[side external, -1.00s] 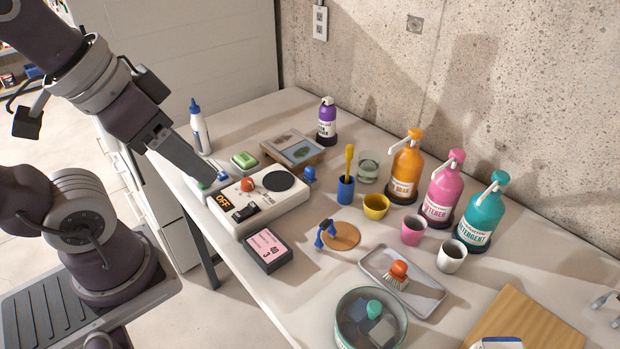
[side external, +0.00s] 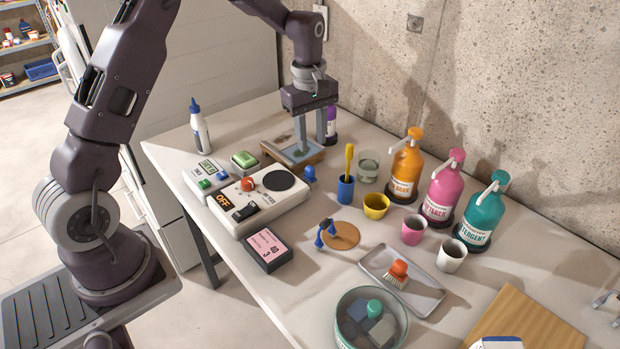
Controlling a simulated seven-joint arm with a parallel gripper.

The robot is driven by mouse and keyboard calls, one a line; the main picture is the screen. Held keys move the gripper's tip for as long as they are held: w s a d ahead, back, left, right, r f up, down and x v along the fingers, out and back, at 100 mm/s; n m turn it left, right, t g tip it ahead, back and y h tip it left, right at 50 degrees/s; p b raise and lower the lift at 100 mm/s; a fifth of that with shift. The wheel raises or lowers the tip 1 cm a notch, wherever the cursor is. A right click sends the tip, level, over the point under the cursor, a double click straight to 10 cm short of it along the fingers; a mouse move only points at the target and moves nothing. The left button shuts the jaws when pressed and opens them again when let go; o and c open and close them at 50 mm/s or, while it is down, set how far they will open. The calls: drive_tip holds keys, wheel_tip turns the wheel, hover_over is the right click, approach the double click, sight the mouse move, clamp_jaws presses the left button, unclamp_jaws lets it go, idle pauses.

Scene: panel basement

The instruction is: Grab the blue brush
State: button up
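A small blue knob-like thing (side external: 310,174) stands on the table beside the wooden frame; it may be the blue brush, but its bristles cannot be made out. A blue two-legged item (side external: 325,233) rests on a round cork mat (side external: 343,236). A clearly seen brush with an orange handle and pale bristles (side external: 397,274) lies in a grey tray (side external: 426,291). My gripper (side external: 312,146) points down over the wooden frame, behind the blue knob. Its two fingers are apart with nothing seen between them.
A white control box (side external: 262,204) is left of the blue knob. A blue cup (side external: 345,190) with a yellow-handled tool stands to its right. A purple-topped bottle (side external: 331,122) is close behind my gripper. Pump bottles (side external: 405,168) line the wall side.

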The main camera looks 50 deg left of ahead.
drive_tip(key=n, duration=0.2)
hover_over(310, 167)
drive_tip(key=shift+g, duration=0.3)
drive_tip(key=f, duration=0.5)
drive_tip(key=shift+d+f, duration=0.15)
drive_tip(key=shift+d, duration=0.15)
drive_tip(key=f, duration=0.7)
drive_tip(key=shift+a+f, duration=0.1)
drive_tip(key=shift+a, duration=0.2)
clamp_jaws()
